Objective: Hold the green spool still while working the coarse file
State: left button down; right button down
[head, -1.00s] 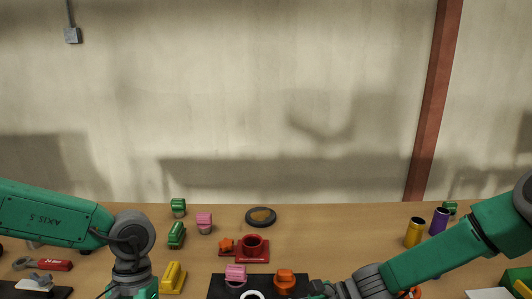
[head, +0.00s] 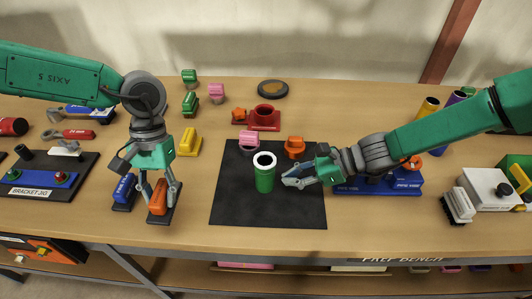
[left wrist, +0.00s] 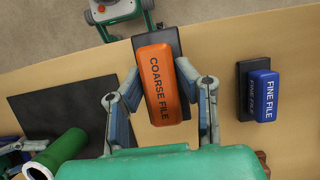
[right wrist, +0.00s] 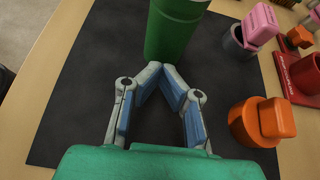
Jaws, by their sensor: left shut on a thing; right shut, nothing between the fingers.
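The coarse file (head: 157,199) is an orange block with a dark grey plate under it, near the bench's front edge. Its label reads COARSE FILE in the left wrist view (left wrist: 160,88). My left gripper (head: 160,188) points down and is shut on it, one finger on each side. I cannot tell whether it is lifted. The green spool (head: 265,177) stands upright on the black mat (head: 235,205), with a white rim and dark bore. My right gripper (head: 287,182) is shut and empty, its tips at the spool's right side. In the right wrist view the tips meet close against the spool (right wrist: 176,30); contact is unclear.
The blue fine file (head: 123,188) stands just left of the coarse file. Pink (head: 249,142) and orange (head: 295,146) pieces stand at the mat's back edge. A blue pipe stand (head: 375,185) and a brush (head: 457,205) are to the right. The mat's front is clear.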

pick_arm(q)
jog(key=c, duration=1.9)
grip_release()
jog(key=shift+c, duration=0.2)
grip_shut()
pick_arm(e)
jog(key=c, duration=1.8)
grip_release()
pick_arm(q)
jog(key=shift+d, duration=0.1)
pick_arm(e)
jog(key=v, duration=1.2)
jog(key=shift+f, duration=0.1)
jog(key=shift+w, duration=0.1)
